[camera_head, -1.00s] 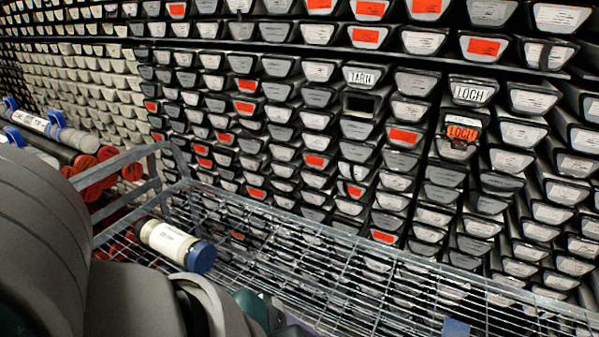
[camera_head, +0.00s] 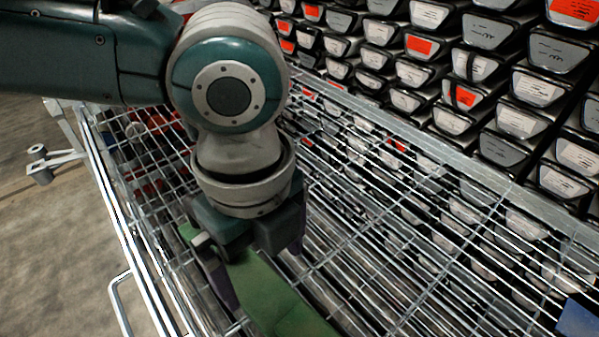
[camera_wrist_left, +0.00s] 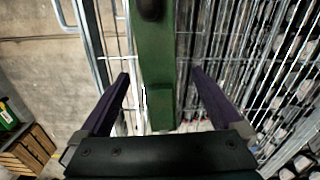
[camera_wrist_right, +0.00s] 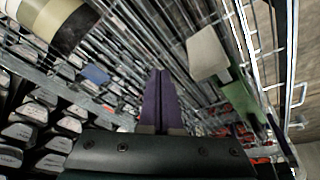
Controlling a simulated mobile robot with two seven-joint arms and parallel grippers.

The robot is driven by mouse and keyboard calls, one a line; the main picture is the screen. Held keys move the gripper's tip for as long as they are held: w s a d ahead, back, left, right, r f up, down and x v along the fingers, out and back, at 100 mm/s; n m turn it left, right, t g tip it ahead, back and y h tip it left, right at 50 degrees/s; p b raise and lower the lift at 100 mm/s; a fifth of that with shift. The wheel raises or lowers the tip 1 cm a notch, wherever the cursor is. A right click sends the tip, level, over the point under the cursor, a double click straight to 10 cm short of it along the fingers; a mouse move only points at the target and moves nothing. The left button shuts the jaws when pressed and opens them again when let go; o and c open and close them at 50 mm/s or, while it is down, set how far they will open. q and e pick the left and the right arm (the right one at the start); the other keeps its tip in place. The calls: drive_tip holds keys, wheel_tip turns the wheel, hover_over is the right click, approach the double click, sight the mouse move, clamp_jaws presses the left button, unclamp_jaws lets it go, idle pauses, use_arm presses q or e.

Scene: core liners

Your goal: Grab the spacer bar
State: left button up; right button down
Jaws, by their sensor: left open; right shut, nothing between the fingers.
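A green bar (camera_head: 272,290), which I take to be the spacer bar, lies on the wire-mesh cart. My left gripper (camera_head: 260,268) is open above its near part, with one purple finger on each side. In the left wrist view the green bar (camera_wrist_left: 153,55) runs between the open fingers (camera_wrist_left: 159,76), with gaps on both sides. My left arm hides part of it in the head view. In the right wrist view my right gripper (camera_wrist_right: 160,76) is shut and empty, with the green bar (camera_wrist_right: 238,98) apart from it, to its right.
The wire-mesh cart (camera_head: 440,150) spans the view, its metal rim along the rack side. Stacked trays with labelled ends (camera_head: 462,95) stand behind it. A blue piece (camera_head: 578,322) is at lower right. Floor (camera_head: 50,230) is open at left. A pale block (camera_wrist_right: 207,52) shows in the right wrist view.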

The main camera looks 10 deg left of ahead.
sight(264, 294)
use_arm(q)
drive_tip(key=f, duration=0.6)
drive_tip(key=shift+s+a+f+b, duration=0.15)
drive_tip(key=shift+a+b, duration=0.1)
drive_tip(key=shift+b, duration=0.15)
clamp_jaws()
idle(0.4)
